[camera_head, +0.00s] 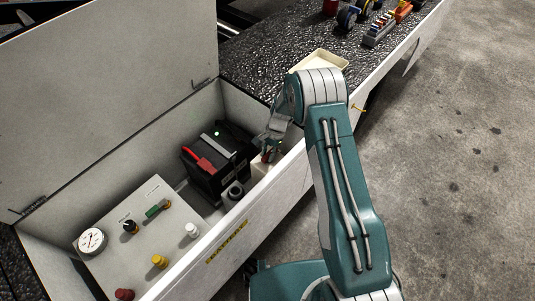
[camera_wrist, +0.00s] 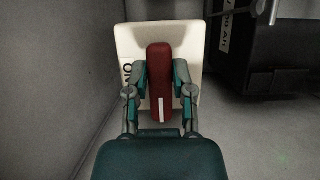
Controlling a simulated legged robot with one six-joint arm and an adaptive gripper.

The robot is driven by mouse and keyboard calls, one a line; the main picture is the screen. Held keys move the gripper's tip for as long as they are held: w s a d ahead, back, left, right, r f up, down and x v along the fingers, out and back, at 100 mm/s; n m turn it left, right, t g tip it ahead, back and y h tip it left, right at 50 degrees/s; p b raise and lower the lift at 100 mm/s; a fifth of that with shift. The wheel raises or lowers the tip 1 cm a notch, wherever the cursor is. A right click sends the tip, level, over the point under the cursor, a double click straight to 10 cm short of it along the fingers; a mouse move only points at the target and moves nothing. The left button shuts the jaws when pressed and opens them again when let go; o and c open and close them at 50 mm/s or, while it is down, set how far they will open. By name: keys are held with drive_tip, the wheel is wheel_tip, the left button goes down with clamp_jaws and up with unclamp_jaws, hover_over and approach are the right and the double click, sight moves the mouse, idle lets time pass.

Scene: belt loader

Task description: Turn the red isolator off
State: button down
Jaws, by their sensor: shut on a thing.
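The red isolator handle (camera_wrist: 159,85) stands on a cream plate (camera_wrist: 190,45) in the wrist view. A white mark shows on the handle's near end, and part of a label, seemingly "ON", shows at the plate's left. My gripper (camera_wrist: 160,80) is shut on the handle, one finger on each side. In the head view my gripper (camera_head: 268,150) reaches down into the open battery box (camera_head: 245,225) at its right end. The handle is mostly hidden there by my gripper.
A black battery (camera_head: 215,165) with a red clamp stands just left of the isolator. A panel (camera_head: 150,225) with several knobs and a gauge lies further left. The box lid (camera_head: 100,90) stands open. A tray (camera_head: 320,62) sits on the dark surface behind my arm.

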drive_tip(key=shift+w, duration=0.15)
drive_tip(key=shift+c, duration=2.4)
unclamp_jaws()
drive_tip(key=v, duration=1.2)
drive_tip(key=shift+a, duration=0.1)
